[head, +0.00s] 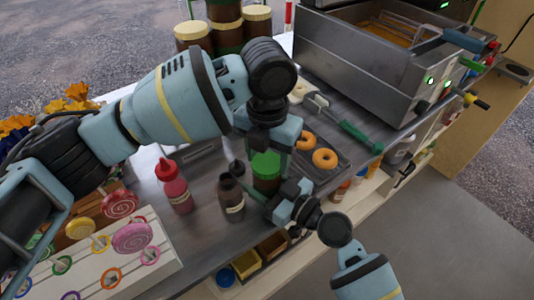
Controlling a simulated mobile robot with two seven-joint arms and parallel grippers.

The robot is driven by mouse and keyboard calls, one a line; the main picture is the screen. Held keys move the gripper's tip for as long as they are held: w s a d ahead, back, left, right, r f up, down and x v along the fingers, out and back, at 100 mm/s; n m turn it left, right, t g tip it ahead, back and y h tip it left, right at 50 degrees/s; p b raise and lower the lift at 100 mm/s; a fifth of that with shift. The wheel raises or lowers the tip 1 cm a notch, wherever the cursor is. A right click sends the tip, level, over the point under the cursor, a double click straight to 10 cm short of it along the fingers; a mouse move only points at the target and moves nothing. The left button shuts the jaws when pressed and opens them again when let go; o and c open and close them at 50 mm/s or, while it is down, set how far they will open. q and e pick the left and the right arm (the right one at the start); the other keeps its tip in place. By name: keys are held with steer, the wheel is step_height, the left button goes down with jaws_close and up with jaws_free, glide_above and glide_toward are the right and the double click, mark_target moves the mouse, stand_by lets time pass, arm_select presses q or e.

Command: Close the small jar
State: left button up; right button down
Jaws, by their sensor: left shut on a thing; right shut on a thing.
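The small jar (266,185) stands on the metal counter near its front edge, with a dark brown body. A green lid (265,162) is at its top, directly over the mouth; I cannot tell whether it is seated or just held there. My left gripper (268,143) reaches down from above and is shut on the green lid. My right gripper (277,198) comes from the lower right and is shut on the jar's body at its lower side. The fingers partly hide both the lid and the body.
A red squeeze bottle (174,187) and a brown bottle (231,196) stand left of the jar. Doughnuts (325,158) lie on a dark tray to the right, near a green-handled tool (358,134). A fryer (355,65) stands behind. A lollipop stand (118,272) is front left.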

arm_select(q)
steer(key=m, duration=0.5)
steer(key=shift+d+m, duration=0.1)
steer(key=shift+m, duration=0.3)
steer(key=o, duration=1)
steer(key=shift+c, duration=0.2)
steer(key=shift+r, duration=2.25)
steer(key=shift+n, duration=0.3)
steer(key=shift+c, duration=0.3)
